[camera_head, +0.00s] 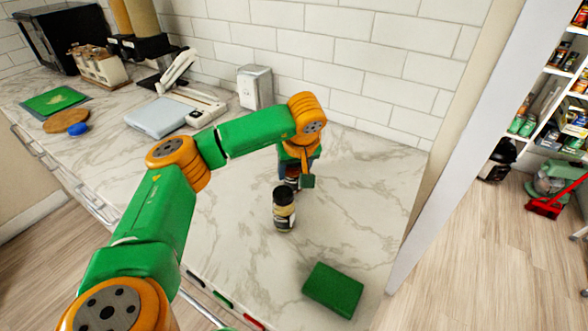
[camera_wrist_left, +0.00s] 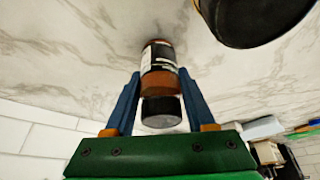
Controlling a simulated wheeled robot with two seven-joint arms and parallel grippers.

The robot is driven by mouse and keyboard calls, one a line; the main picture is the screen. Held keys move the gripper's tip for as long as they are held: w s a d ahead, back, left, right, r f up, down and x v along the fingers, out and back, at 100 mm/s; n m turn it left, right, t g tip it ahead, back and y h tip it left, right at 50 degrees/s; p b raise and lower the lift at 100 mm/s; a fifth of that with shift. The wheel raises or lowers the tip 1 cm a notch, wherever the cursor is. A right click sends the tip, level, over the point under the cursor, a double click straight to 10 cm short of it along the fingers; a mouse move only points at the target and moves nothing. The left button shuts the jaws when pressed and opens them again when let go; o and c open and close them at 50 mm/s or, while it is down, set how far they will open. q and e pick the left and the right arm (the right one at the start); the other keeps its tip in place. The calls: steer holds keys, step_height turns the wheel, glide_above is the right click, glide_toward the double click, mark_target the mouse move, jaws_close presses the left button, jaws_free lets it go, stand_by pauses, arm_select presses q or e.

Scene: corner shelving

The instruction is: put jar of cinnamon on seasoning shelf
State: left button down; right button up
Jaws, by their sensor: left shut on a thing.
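A small jar (camera_wrist_left: 160,68) with reddish-brown contents, a pale label and a dark cap is between the blue fingers of my left gripper (camera_wrist_left: 160,105), which is shut on it. It looks like the cinnamon jar, but I cannot read its label. In the head view my left gripper (camera_head: 292,176) is low over the marble counter, and the jar is mostly hidden by it. I cannot tell whether the jar touches the counter. White shelves (camera_head: 562,73) with many goods stand at the far right; which one is the seasoning shelf is unclear. My right gripper is not in view.
A larger black-lidded jar (camera_head: 284,212) stands just in front of my left gripper. A green block (camera_head: 333,290) lies near the counter's front edge. A silver canister (camera_head: 255,88) stands by the tiled wall. A white wall end (camera_head: 455,130) separates counter and shelves.

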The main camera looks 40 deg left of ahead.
arm_select(q)
steer(key=shift+f, duration=0.2)
steer(key=shift+c, duration=1.2)
jaws_free()
steer(key=shift+r, duration=0.2)
